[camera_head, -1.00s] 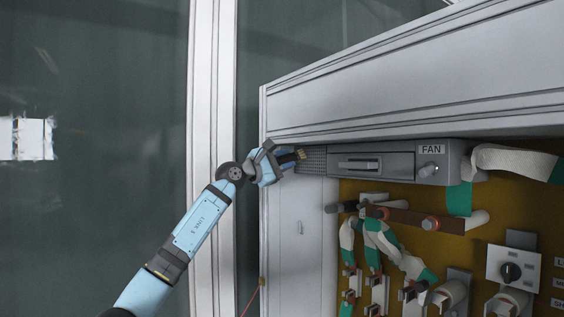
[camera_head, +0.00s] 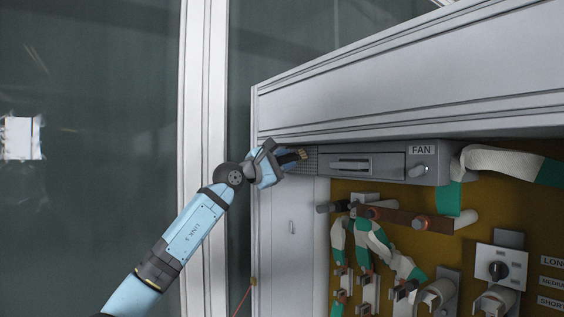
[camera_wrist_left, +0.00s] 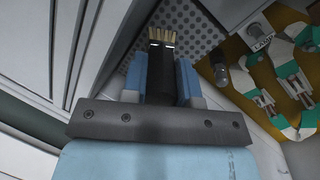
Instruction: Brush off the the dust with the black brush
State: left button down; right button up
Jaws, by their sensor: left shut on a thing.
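My left gripper (camera_head: 282,160) is shut on the black brush (camera_wrist_left: 160,75), which lies between its two fingers in the left wrist view. The brush's pale bristles (camera_wrist_left: 162,36) point away from the gripper, toward a perforated grey grille (camera_wrist_left: 205,38). In the head view the bristles (camera_head: 302,154) are at the left end of the fan unit (camera_head: 370,166), in front of its grille (camera_head: 311,163). I cannot tell whether the bristles touch the grille. No separate dust can be made out. My right gripper is not in view.
The fan unit sits under a thick white cabinet frame (camera_head: 400,90). Below it is a brown panel (camera_head: 390,200) with green-and-white cables (camera_head: 371,235), knobs and a selector switch (camera_head: 498,270). Dark glass lies to the left behind a white post (camera_head: 202,100).

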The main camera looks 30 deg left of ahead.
pick_arm(q)
jog(key=shift+w+a+p, duration=0.2)
jog(key=shift+w+a, duration=0.05)
jog(key=shift+a, duration=0.3)
jog(key=shift+w+a+p, duration=0.15)
jog(key=shift+w+a, duration=0.1)
jog(key=shift+a, duration=0.3)
jog(key=shift+s+d+p, duration=0.3)
jog(key=shift+d+p, duration=0.1)
jog(key=shift+d, duration=0.25)
jog(key=d, duration=0.1)
jog(key=s+d, duration=0.1)
jog(key=d, duration=0.1)
jog(key=shift+s+d, duration=0.15)
jog(key=shift+s, duration=0.05)
dwell(1.9)
jog(key=shift+b, duration=0.3)
